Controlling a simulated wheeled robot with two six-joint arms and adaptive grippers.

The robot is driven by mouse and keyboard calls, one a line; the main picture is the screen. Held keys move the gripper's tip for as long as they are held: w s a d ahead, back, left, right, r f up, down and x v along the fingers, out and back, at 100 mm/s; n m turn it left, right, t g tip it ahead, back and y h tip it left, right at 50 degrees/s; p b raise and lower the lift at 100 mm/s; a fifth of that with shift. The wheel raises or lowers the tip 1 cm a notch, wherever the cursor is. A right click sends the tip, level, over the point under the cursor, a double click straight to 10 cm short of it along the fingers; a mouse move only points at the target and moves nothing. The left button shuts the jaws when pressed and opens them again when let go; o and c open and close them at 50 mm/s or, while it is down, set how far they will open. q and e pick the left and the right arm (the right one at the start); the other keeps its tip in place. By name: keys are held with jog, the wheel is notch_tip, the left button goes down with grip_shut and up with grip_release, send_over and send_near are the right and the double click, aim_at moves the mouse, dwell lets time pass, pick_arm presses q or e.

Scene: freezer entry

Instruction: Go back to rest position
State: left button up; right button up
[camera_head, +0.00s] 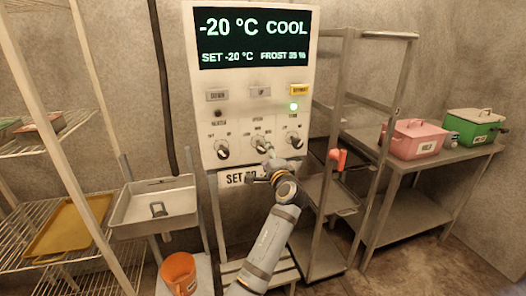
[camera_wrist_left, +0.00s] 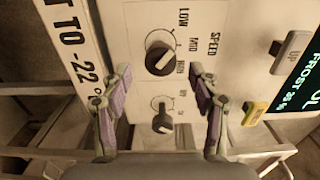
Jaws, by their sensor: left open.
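The control panel (camera_head: 258,90) stands upright at the centre; its display reads -20 °C COOL, SET -20 °C and FROST 35 %. My left gripper (camera_head: 268,160) is in front of the panel's lower part, close to the speed knob (camera_head: 258,143). In the left wrist view my left gripper (camera_wrist_left: 162,80) is open, with nothing between its fingers. The speed knob (camera_wrist_left: 158,60) and the right-hand knob (camera_wrist_left: 162,123) show beyond and between the fingers. My right gripper is in neither view.
A wire rack with a yellow tray (camera_head: 68,228) and a metal basin (camera_head: 155,204) stand left. An orange bucket (camera_head: 179,273) sits low. A metal frame with a red handle (camera_head: 338,158) is right of the panel. A side table holds pink (camera_head: 415,140) and green (camera_head: 474,127) boxes.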

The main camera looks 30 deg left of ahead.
pick_arm(q)
jog(key=shift+v, duration=1.15)
jog(key=w+d+f+m+h+p, duration=0.1)
jog(key=d+f+h, duration=0.15)
jog(key=f, duration=0.95)
jog(key=d+f+m+h, duration=0.1)
jog(key=d+f+h, duration=0.15)
jog(key=f, duration=0.95)
jog(key=s+d+f+g+h, duration=0.1)
jog(key=s+f, duration=0.2)
jog(key=f, duration=0.4)
jog(key=s+f+n+g+h+p, duration=0.1)
jog(key=s+f+h, duration=0.15)
jog(key=f, duration=0.35)
jog(key=s+d+f+g+h, duration=0.1)
jog(key=s+f, duration=0.3)
jog(key=f, duration=0.3)
jog(key=s+d+f+n+g+h, duration=0.2)
jog(key=s+f+n+g, duration=0.15)
jog(key=s+f, duration=1.25)
jog(key=s+f+n+g+p, duration=0.1)
jog(key=s+f+n+g, duration=0.1)
jog(key=s, duration=1.2)
jog(key=s+f+n+g+h, duration=0.1)
jog(key=s+f, duration=0.4)
jog(key=s, duration=0.9)
jog(key=shift+s+a+f+n+g+p, duration=0.25)
jog(key=shift+s+f+n+g+p, duration=0.15)
jog(key=shift+n, duration=0.85)
